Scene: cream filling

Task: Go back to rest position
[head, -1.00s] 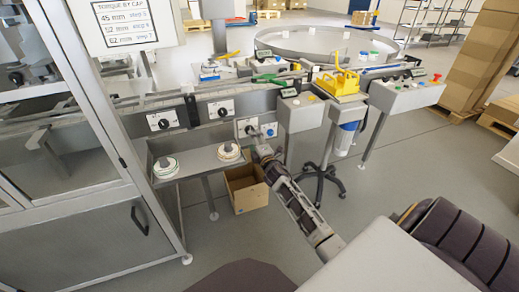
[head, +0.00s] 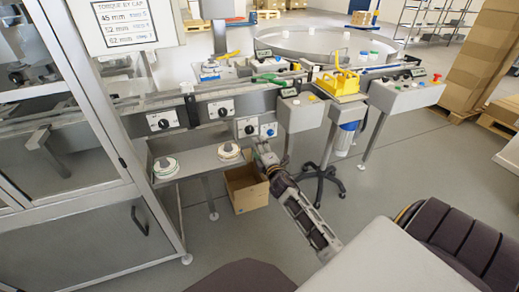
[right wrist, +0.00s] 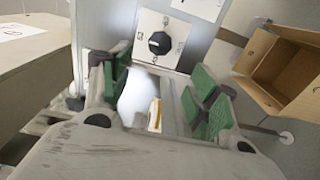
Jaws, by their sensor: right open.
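My right gripper (head: 262,150) is in front of the machine's lower panel, just below a white plate with a black knob (head: 249,129). In the right wrist view my right gripper (right wrist: 160,88) has its green-padded fingers spread, with nothing held between them. A black knob (right wrist: 159,43) on a white plate lies beyond the fingers, apart from them. My left gripper is not in view.
An open cardboard box (head: 246,187) stands on the floor below the gripper; it also shows in the right wrist view (right wrist: 283,70). A tray (head: 195,161) with two round discs is to the left. A wheeled stand (head: 322,180) is to the right.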

